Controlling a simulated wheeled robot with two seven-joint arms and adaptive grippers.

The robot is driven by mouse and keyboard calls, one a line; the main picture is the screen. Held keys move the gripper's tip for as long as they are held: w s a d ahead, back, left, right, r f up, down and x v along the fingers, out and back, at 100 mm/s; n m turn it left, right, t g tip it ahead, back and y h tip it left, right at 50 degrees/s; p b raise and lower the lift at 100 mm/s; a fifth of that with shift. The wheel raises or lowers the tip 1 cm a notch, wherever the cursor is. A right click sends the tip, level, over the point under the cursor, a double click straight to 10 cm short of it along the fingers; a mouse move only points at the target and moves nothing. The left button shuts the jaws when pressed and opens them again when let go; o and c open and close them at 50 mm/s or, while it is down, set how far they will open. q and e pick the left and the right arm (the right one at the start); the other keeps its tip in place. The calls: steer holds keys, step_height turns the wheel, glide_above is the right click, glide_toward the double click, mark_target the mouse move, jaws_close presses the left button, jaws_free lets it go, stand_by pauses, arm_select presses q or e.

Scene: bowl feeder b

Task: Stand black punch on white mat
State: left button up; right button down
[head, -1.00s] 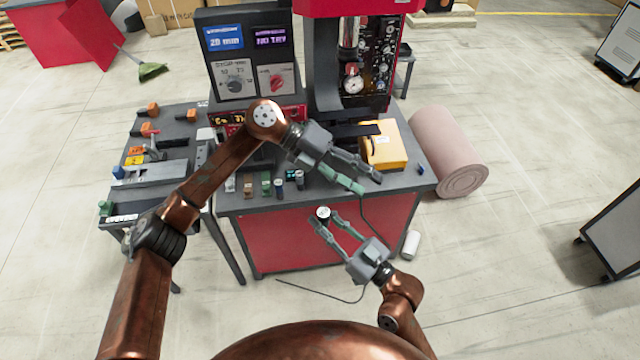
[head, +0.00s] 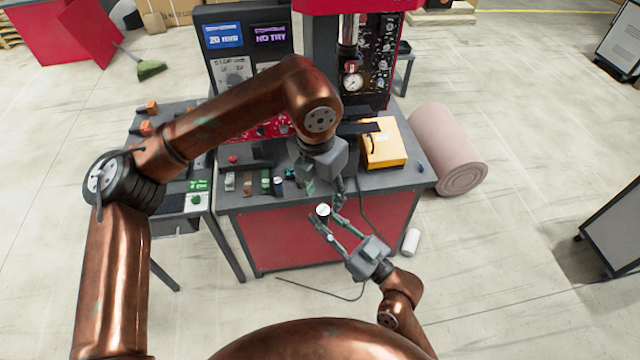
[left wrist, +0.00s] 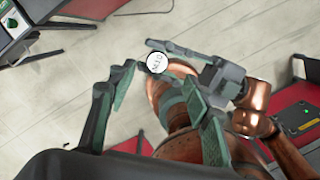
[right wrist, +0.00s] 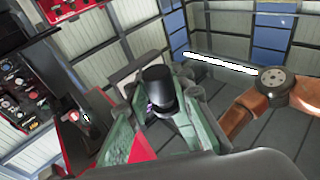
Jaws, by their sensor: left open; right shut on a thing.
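My right gripper (head: 326,221) is shut on the black punch (right wrist: 160,92), in front of the bench. The punch's round white marked end (head: 323,209) faces up in the head view and also shows in the left wrist view (left wrist: 156,62). My left gripper (head: 322,187) is open and empty, pointing down close to the punch. In the left wrist view the punch's white end lies between its spread fingers (left wrist: 160,78); contact cannot be told. I cannot make out the white mat; my left arm covers part of the bench.
A yellow box (head: 384,146) sits at the right of the bench. A red press (head: 368,70) rises behind. A white cylinder (head: 411,240) is on the floor at right.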

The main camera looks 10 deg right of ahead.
mark_target(325, 211)
arm_select(q)
steer(key=f, duration=0.7)
steer(key=shift+w+d+f, duration=0.35)
steer(key=shift+f, duration=0.05)
arm_select(e)
steer(key=shift+r, duration=0.1)
arm_select(q)
steer(key=shift+c, duration=0.5)
jaws_close()
arm_select(e)
steer(key=c, duration=1.6)
jaws_free()
steer(key=shift+r, duration=0.1)
